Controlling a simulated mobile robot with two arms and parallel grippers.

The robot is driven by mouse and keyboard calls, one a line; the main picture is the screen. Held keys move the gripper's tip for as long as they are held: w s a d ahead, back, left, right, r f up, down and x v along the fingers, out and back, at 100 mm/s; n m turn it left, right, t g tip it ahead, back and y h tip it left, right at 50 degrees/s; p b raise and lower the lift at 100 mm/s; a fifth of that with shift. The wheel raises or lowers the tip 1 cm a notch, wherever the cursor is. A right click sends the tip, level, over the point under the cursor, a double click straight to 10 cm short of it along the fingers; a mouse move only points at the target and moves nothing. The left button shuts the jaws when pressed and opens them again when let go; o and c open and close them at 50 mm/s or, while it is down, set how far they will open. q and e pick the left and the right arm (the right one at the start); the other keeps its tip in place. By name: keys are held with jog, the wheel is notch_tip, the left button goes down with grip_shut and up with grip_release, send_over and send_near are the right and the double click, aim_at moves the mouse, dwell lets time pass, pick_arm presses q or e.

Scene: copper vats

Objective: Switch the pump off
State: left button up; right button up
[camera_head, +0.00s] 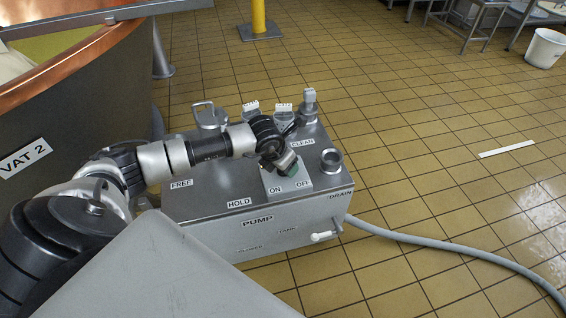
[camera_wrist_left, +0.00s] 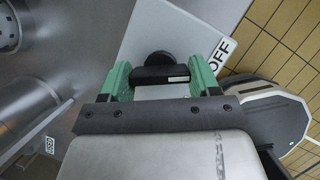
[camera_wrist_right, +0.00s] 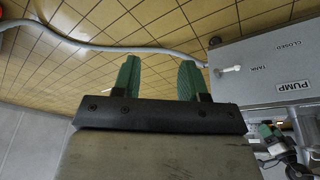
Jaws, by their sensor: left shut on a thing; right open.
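The grey pump box (camera_head: 300,238) stands on the floor, labelled PUMP in front. On its top is a light switch plate (camera_head: 322,181) with ON and OFF labels. My left gripper (camera_head: 288,166) reaches down onto this plate and hides the switch in the head view. In the left wrist view, the black switch knob (camera_wrist_left: 160,62) sits between the green fingertips, and the gripper is shut on it. The knob's bar lies across the picture with a pale mark near its right end; the OFF label (camera_wrist_left: 221,50) is to its right. My right gripper (camera_wrist_right: 157,78) is open and empty, left of the box.
Several other fittings stand on the box top, including a handled lid (camera_head: 209,115) and a port (camera_head: 331,161). A white lever (camera_head: 323,236) sticks out in front. A grey hose (camera_head: 440,240) runs right across the tiles. Copper-rimmed VAT 2 (camera_head: 80,130) stands left.

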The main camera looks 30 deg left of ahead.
pick_arm(q)
jog(key=o, duration=0.9)
jog(key=p+v, duration=0.1)
jog(key=v, duration=0.3)
jog(key=shift+s+r, duration=0.1)
jog(key=shift+r, duration=0.25)
jog(key=p+v, duration=0.1)
jog(key=v, duration=0.5)
jog(key=shift+s, duration=0.15)
pick_arm(e)
jog(key=x, duration=0.4)
jog(key=shift+w+a+f, duration=0.1)
jog(key=shift+w, duration=0.05)
